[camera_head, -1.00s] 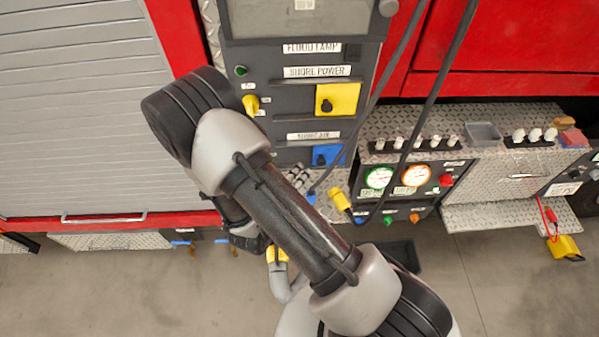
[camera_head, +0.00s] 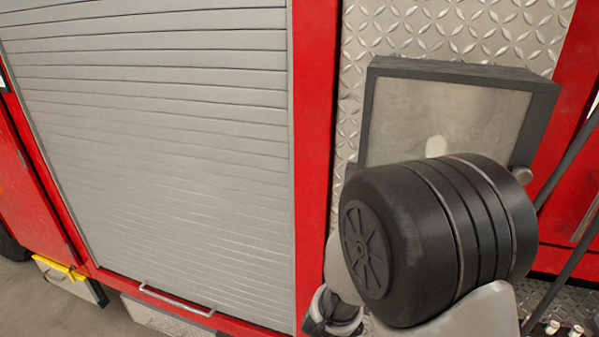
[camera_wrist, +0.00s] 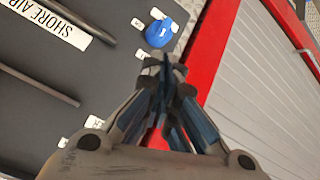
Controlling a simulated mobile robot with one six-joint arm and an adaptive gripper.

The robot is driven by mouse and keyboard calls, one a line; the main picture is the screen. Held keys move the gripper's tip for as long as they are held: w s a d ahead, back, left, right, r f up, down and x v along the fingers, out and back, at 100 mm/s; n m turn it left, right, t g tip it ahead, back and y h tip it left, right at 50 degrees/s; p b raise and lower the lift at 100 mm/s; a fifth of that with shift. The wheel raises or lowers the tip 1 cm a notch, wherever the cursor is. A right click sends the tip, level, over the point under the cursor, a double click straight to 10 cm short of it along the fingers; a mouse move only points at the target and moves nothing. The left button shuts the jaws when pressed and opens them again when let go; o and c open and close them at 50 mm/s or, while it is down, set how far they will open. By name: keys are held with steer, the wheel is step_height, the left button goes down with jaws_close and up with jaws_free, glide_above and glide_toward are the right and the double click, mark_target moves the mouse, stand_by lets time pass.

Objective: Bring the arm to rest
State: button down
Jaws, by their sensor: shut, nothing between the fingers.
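In the wrist view my gripper (camera_wrist: 165,72) is shut, its fingertips together with nothing between them. The tips appear in front of the dark panel's edge, just below a blue part (camera_wrist: 162,32) near the SHORE AIR label (camera_wrist: 55,20). I cannot tell whether they touch anything. In the head view my arm's large black joint fills the lower right, and the gripper's fingers cannot be made out there.
A grey roller shutter (camera_head: 150,140) with a bar handle (camera_head: 177,300) fills the left, framed in red. A dark-framed box (camera_head: 440,115) on diamond plate (camera_head: 460,30) stands behind my arm. Dark cables (camera_head: 575,155) hang at the right edge. Floor shows at lower left.

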steer(key=s+a+r+g+y+b, duration=0.1)
steer(key=s+a+r+y+b, duration=0.3)
steer(key=s+r, duration=0.6)
steer(key=s+d+g+b, duration=0.1)
steer(key=s+d, duration=0.1)
steer(key=s, duration=0.3)
steer(key=s+d+r+g+h+b, duration=0.1)
steer(key=s+d, duration=0.2)
steer(key=s, duration=0.3)
steer(key=s+d+m+g+b, duration=0.1)
steer(key=s+d, duration=0.1)
steer(key=s, duration=0.3)
steer(key=shift+s+d+r, duration=0.3)
steer(key=shift+s+d, duration=0.1)
